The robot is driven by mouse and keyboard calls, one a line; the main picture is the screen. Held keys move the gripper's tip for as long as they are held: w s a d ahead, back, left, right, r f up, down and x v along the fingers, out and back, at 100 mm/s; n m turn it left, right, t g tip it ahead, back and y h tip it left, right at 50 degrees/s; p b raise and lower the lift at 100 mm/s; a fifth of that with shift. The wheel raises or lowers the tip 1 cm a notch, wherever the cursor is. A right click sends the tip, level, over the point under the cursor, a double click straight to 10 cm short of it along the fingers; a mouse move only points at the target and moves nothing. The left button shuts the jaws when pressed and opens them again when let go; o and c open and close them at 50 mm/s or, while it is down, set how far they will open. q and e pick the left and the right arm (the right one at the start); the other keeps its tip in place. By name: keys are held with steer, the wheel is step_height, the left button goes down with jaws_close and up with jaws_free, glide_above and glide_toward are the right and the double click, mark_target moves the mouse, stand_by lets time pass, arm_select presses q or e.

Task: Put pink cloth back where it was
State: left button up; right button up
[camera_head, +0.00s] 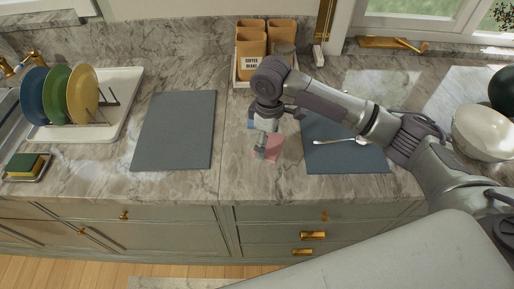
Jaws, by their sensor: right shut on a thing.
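My right gripper (263,147) is shut on the pink cloth (274,148), near the front middle of the counter. The small square of cloth shows to the right of the fingers, and the rest is hidden behind them. I cannot tell whether the cloth touches the counter. A small blue patch (250,124), perhaps another cloth, shows just behind the gripper and is mostly hidden. My left gripper is not in view.
A grey mat (175,130) lies bare to the left. Another grey mat (345,158) to the right holds a spoon (340,141). A dish rack (125,98) with plates stands far left. Orange canisters (251,45) stand behind. A white bowl (484,132) is far right.

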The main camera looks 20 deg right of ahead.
steer(key=shift+w+a+f, duration=0.25)
steer(key=shift+a+f, duration=0.1)
steer(key=shift+a, duration=0.25)
steer(key=shift+w+a+f, duration=0.2)
steer(key=shift+a+f, duration=0.1)
steer(key=shift+a, duration=0.25)
steer(key=shift+w+a+f, duration=0.1)
steer(key=shift+f, duration=0.1)
step_height(320, 180, down, 3)
steer(key=shift+f+p, duration=0.15)
steer(key=shift+p, duration=0.65)
steer(key=shift+f, duration=0.25)
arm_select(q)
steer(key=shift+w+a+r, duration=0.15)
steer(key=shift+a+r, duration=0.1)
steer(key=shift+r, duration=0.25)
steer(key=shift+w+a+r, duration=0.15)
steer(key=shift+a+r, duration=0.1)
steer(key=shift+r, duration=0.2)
arm_select(e)
steer(key=shift+f, duration=0.2)
steer(key=o, duration=0.7)
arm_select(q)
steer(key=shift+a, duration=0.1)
